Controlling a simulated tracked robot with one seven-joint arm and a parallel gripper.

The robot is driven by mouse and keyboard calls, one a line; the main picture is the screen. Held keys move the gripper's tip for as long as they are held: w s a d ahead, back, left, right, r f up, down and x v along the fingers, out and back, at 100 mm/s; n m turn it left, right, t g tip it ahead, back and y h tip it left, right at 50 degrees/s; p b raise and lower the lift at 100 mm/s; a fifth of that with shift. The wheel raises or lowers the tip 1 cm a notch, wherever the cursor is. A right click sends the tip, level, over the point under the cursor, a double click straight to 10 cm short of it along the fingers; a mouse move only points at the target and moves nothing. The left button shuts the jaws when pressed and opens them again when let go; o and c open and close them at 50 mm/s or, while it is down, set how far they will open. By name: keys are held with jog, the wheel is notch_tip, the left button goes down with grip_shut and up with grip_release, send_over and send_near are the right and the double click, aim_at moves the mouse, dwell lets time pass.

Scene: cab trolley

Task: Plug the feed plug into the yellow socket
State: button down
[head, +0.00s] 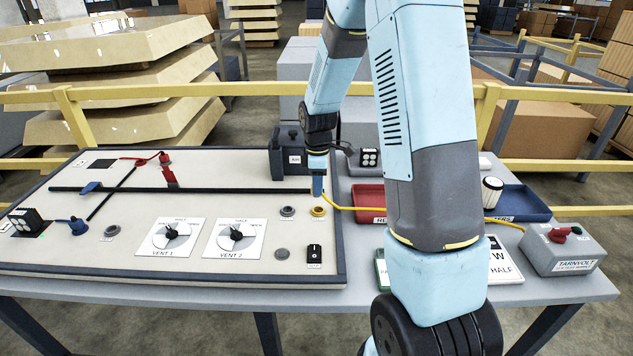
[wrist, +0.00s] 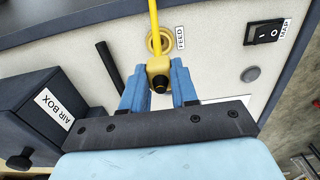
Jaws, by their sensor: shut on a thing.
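My gripper (head: 318,192) points down over the right part of the panel and is shut on the yellow feed plug (wrist: 158,73). In the wrist view, the plug sits between the two blue fingers of the gripper (wrist: 159,88). The yellow ring socket (wrist: 153,42), beside the FEED label, lies just beyond the plug, partly crossed by the yellow cable (wrist: 154,18). In the head view, the socket (head: 318,212) shows just below the fingertips; its ring looks uncovered. The plug is hidden there. I cannot tell the exact height gap between plug and socket.
The dark air box (head: 291,163) stands close behind the gripper. A grey socket (head: 287,211) and a black rocker switch (head: 314,253) are nearby on the panel. The yellow cable (head: 365,209) runs right, behind my arm, to the grey Tarnvolt box (head: 562,252). A red tray (head: 369,196) lies beside the panel.

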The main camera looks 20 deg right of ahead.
jog(key=shift+d, duration=0.1)
jog(key=shift+f, duration=2.9)
jog(key=shift+s+d, duration=0.1)
jog(key=shift+d, duration=0.05)
jog(key=shift+f, duration=0.2)
dwell(0.5)
jog(key=c, duration=0.8)
grip_release()
notch_tip(320, 180, up, 14)
jog(key=shift+f, duration=0.15)
